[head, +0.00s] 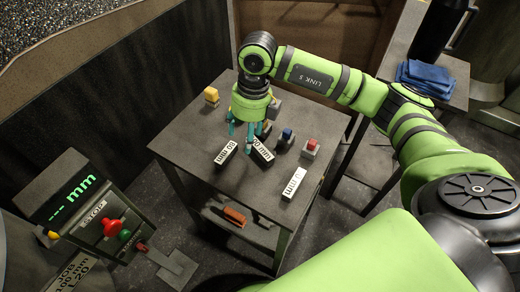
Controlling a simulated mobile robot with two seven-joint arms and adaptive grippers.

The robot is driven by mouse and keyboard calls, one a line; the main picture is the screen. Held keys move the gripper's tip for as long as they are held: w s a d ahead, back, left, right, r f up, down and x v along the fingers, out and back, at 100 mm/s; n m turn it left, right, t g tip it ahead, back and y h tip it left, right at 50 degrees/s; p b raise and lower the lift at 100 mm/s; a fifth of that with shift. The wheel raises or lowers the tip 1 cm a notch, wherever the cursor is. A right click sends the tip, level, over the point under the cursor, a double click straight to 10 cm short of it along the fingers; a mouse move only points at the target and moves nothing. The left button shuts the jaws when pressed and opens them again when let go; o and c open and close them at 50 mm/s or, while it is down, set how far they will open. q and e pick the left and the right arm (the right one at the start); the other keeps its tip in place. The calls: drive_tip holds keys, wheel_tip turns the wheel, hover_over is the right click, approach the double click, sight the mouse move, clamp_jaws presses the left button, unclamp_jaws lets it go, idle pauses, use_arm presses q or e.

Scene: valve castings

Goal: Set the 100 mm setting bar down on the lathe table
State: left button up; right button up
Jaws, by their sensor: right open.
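My right gripper (248,134) points down over the lathe table (195,138), its teal fingers open. Just below and right of the fingers is a dark bar with a white label (263,151), partly hidden at its upper end; the label seems to read 100 mm. It appears to rest on the table top, and I cannot tell whether a finger touches it. Left of it lies a similar bar (226,153), its label seeming to read 80 mm. A third bar (294,184) lies near the right front edge, its number unclear. My left gripper is out of view.
A yellow block (211,96) sits at the table's back left. An orange item (235,217) lies on the lower shelf. A control box (88,205) stands front left. The table's left side is clear.

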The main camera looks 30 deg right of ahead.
sight(258, 148)
drive_tip(key=d, duration=0.1)
drive_tip(key=d+h, duration=0.1)
drive_tip(key=d, duration=0.1)
drive_tip(key=shift+f+h, duration=0.25)
drive_tip(key=shift+h, duration=0.15)
drive_tip(key=shift+s+d+f, duration=0.1)
drive_tip(key=shift+f, duration=0.25)
wheel_tip(258, 148, down, 5)
drive_tip(key=shift+f+p, duration=0.15)
drive_tip(key=shift+p, duration=1.1)
drive_tip(key=shift+f, duration=0.5)
drive_tip(key=shift+c, duration=0.4)
drive_tip(key=shift+w+r, duration=0.1)
drive_tip(key=shift+w, duration=0.1)
clamp_jaws()
